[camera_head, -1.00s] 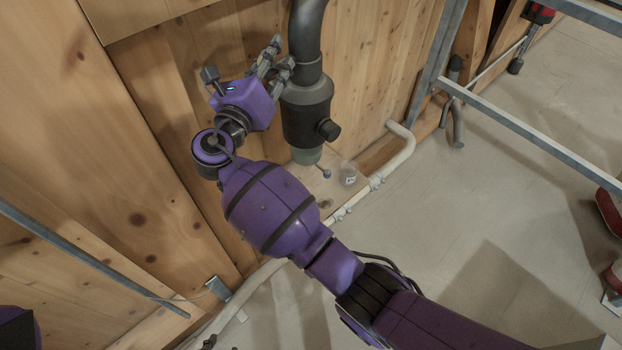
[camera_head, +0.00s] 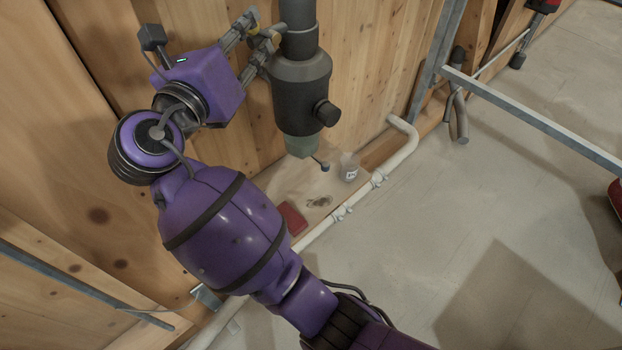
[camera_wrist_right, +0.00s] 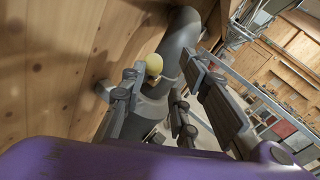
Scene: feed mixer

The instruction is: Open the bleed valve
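A dark grey pipe with a thick filter-like body (camera_head: 301,88) runs down the wooden wall in the head view. It has a black side knob (camera_head: 327,113), a greenish bottom bowl (camera_head: 300,146) and a small ball-ended lever (camera_head: 325,167) below. Which part is the bleed valve is not clear. My right gripper (camera_head: 262,29) is open beside the pipe, above the thick body. A yellow rounded piece (camera_wrist_right: 153,64) shows against the pipe, between the finger lines of the right gripper (camera_wrist_right: 157,92) in the wrist view; contact cannot be told. My left gripper is out of view.
A wooden ledge (camera_head: 290,180) below the pipe holds a small clear jar (camera_head: 349,168) and a red flat object (camera_head: 292,218). A white pipe (camera_head: 385,171) runs along the floor edge. A grey metal frame (camera_head: 530,120) stands right.

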